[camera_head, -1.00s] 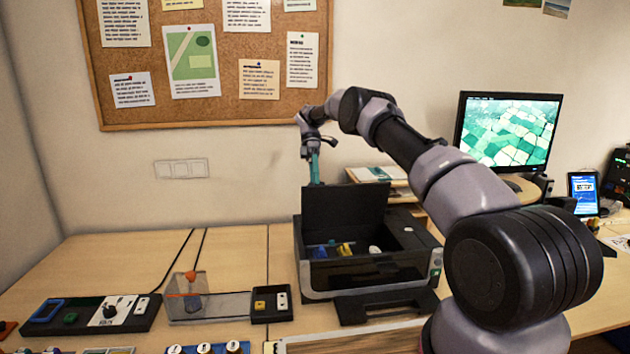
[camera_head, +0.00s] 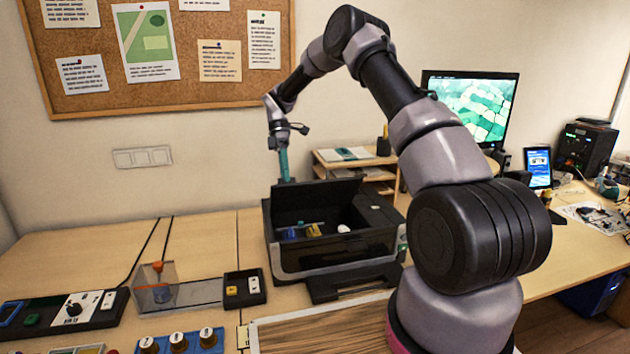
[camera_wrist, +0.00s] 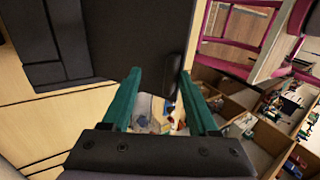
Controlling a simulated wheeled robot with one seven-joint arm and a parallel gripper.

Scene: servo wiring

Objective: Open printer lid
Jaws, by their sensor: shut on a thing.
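The black printer (camera_head: 340,255) stands on the desk in the head view. Its lid (camera_head: 318,198) is raised, standing up at the back, and the inside shows blue and yellow parts (camera_head: 312,230). My gripper (camera_head: 285,178) with teal fingers is at the top left edge of the lid and shut on it. In the wrist view, the dark lid (camera_wrist: 130,40) fills the upper left, with a corner of it between the fingertips of my gripper (camera_wrist: 160,85). The exact contact is hard to make out.
Left of the printer are a clear box with an orange part (camera_head: 155,285), a small black switch box (camera_head: 244,288) and a black panel (camera_head: 70,312). A small wooden shelf (camera_head: 350,165) stands behind right, close to my arm. A monitor (camera_head: 475,105) is farther right.

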